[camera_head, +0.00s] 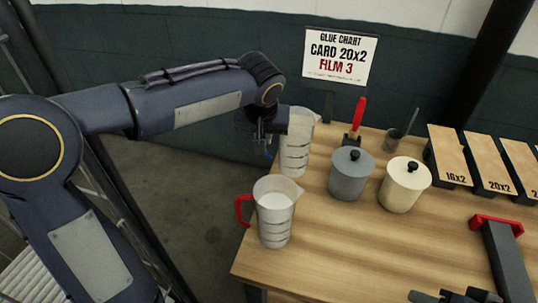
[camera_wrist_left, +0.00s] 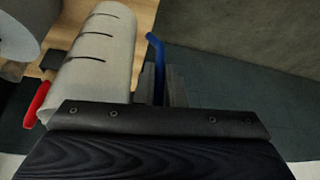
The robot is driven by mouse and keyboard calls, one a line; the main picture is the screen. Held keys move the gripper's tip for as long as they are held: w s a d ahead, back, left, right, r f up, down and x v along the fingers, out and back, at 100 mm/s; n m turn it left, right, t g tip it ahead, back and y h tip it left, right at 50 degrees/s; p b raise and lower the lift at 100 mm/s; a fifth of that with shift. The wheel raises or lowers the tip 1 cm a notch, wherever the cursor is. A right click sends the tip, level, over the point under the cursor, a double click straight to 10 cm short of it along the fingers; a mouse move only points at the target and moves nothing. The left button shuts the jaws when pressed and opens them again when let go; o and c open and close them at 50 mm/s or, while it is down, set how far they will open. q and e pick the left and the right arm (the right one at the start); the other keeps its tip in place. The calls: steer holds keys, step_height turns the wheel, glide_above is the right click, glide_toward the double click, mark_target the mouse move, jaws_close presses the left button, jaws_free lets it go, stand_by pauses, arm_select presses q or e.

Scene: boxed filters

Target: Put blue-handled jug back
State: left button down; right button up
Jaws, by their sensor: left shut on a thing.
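The blue-handled jug (camera_head: 297,145) is a translucent measuring jug with dark level marks, at the back left of the bench. My left gripper (camera_head: 266,138) is shut on its blue handle. In the left wrist view the jug (camera_wrist_left: 95,60) lies beside the fingers (camera_wrist_left: 165,88), with the blue handle (camera_wrist_left: 157,60) between them. The jug looks upright in the head view; whether its base touches the bench cannot be told. A red-handled jug (camera_head: 275,215) with pale contents stands nearer, at the bench's left edge. My right gripper (camera_head: 455,297) shows only partly at the bottom edge.
A grey lidded pot (camera_head: 350,175) and a cream lidded pot (camera_head: 402,187) stand right of the jugs. Behind are a red-handled tool (camera_head: 358,115) and a small cup (camera_head: 393,141). The bench's front middle (camera_head: 350,250) is clear.

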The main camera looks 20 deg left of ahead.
arm_select(q)
steer(key=shift+f, duration=2.35)
steer(key=shift+f, duration=0.15)
steer(key=c, duration=1.5)
jaws_free()
steer(key=v, duration=1.1)
steer(key=s+a+f+h, duration=0.1)
steer(key=s+f, duration=0.2)
steer(key=s, duration=0.4)
steer(key=s+a+f+h, duration=0.2)
steer(key=s+f, duration=0.2)
steer(key=s, duration=0.3)
steer(key=s+a+f+t+h, duration=0.1)
steer(key=s+f+h, duration=0.1)
steer(key=s, duration=0.6)
steer(key=shift+a+f, duration=0.25)
steer(key=shift+f, duration=0.65)
